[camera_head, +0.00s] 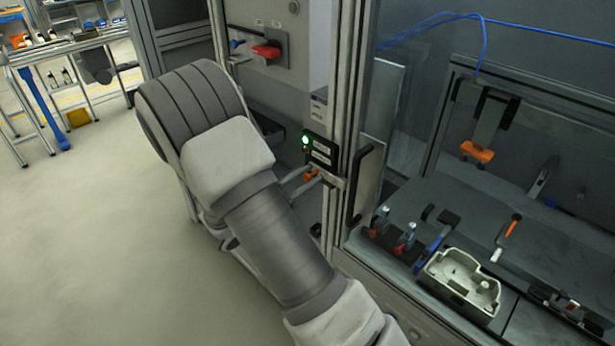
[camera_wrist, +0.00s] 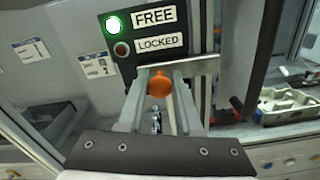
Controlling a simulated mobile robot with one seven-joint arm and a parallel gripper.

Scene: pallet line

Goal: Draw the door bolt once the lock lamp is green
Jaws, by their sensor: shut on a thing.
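The lock panel (camera_wrist: 148,33) has a green lamp (camera_wrist: 114,25) lit beside the word FREE. The lamp (camera_wrist: 122,49) beside LOCKED is dark. In the head view the green lamp (camera_head: 305,140) also shows lit. The door bolt has an orange knob (camera_wrist: 159,86), just below the panel. My gripper (camera_wrist: 160,82) is shut on the bolt knob, one finger on each side of it. In the head view my gripper (camera_head: 306,182) reaches the orange knob from the left, partly behind my arm. The bolt's shaft is mostly hidden.
A black door handle (camera_head: 367,185) stands right of the panel, close to my gripper. Behind the glass, a pale tray-like part (camera_head: 437,268) and tools lie on a dark bench. A red switch (camera_head: 267,51) is on the cabinet above. The floor at left is clear.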

